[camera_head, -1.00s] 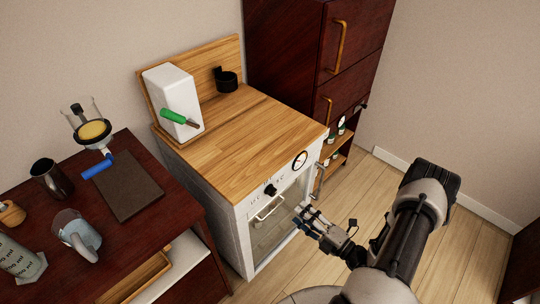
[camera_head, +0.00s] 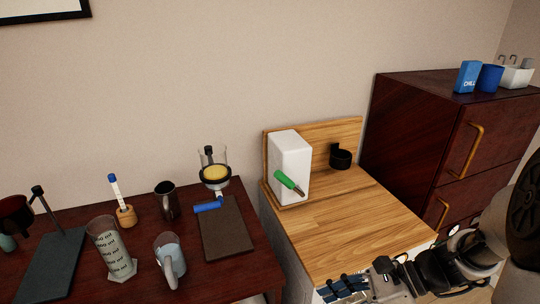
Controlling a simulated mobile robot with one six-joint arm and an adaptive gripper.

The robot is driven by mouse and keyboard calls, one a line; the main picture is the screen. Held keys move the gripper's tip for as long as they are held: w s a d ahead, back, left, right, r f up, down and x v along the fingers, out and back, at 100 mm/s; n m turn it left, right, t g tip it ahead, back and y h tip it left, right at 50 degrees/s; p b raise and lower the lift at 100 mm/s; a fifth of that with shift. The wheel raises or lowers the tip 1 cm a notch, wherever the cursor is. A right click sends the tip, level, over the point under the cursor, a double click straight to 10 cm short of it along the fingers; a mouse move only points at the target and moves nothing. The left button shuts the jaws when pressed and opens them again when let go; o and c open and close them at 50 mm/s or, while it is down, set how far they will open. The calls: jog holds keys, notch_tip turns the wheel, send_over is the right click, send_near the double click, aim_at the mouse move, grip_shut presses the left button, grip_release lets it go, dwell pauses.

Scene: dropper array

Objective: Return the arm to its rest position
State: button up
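My gripper (camera_head: 343,290) is at the bottom edge of the head view, right of centre. It points left, in front of the wood-topped white cabinet (camera_head: 345,225). My arm reaches in from the right edge, bent, with its wrist in front of the cabinet's right corner. The fingers are small and partly cut off by the frame, so I cannot tell if they are open or shut. No object shows clearly between them.
A white block with a green-handled tool (camera_head: 289,182) and a black cup (camera_head: 340,158) stand on the cabinet. The dark table (camera_head: 60,215) at left holds a mug (camera_head: 170,258), a glass (camera_head: 110,250) and a dark board (camera_head: 226,230). A tall dark cabinet (camera_head: 420,130) stands right.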

jog(key=s+r+n+t+h, duration=0.2)
jog(key=s+r+n+h, duration=0.3)
jog(key=n, duration=0.5)
jog(key=s+d+r+n+t+h, duration=0.1)
jog(key=s+r+n+h, duration=0.4)
jog(key=n, duration=0.5)
jog(key=shift+r+n+t+h, duration=0.3)
jog(key=shift+r+t+h, duration=0.2)
jog(key=shift+t, duration=0.2)
jog(key=shift+c, duration=0.3)
